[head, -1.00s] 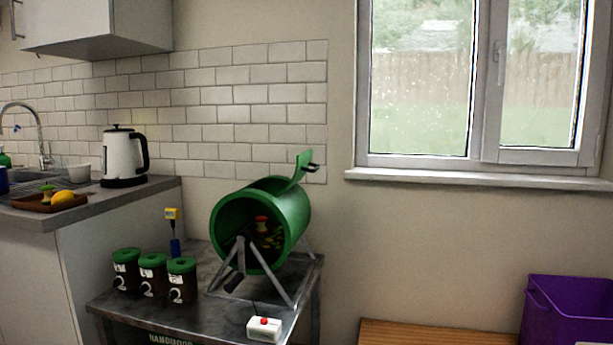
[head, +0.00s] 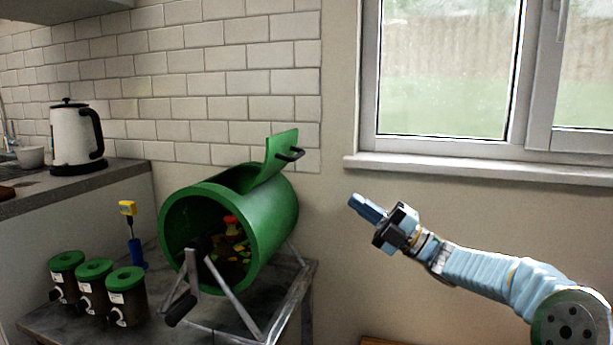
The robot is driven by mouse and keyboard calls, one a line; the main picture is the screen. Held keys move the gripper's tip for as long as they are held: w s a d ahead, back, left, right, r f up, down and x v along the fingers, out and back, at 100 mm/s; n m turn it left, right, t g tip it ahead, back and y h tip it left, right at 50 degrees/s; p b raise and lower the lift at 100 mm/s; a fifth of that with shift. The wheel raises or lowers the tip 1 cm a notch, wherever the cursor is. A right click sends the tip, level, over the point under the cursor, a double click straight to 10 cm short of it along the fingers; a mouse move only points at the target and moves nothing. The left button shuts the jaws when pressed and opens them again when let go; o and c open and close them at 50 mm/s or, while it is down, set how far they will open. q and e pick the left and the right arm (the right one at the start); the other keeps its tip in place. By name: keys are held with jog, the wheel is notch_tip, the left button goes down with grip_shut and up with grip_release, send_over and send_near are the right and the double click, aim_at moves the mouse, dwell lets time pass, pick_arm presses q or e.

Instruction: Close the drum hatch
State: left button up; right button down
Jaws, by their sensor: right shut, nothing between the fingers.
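The green drum (head: 262,222) lies on its side on a metal stand, its round front end facing me and showing coloured bits inside. Its hatch (head: 276,157) is a curved green panel standing raised, open, above the top of the drum, with a dark handle (head: 290,154) on its right side. My right gripper (head: 356,201) is shut and empty, to the right of the drum and hatch, in front of the wall below the window sill. It appears apart from the hatch. My left gripper is not in view.
Three dark jars with green lids (head: 95,270) stand left of the drum on the metal table (head: 215,325). A yellow-and-blue tool (head: 136,250) stands behind them. A crank handle (head: 182,309) hangs at the drum's front. A kettle (head: 75,135) stands on the counter.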

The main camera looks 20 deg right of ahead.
aim_at(295, 160)
pick_arm(q)
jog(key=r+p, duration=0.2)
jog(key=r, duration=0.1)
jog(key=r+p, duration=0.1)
jog(key=p, duration=0.1)
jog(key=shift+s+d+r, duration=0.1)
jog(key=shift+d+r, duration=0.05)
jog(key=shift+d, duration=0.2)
pick_arm(e)
jog(key=x, duration=1.3)
jog(key=shift+a+r, duration=0.25)
jog(key=shift+a, duration=0.05)
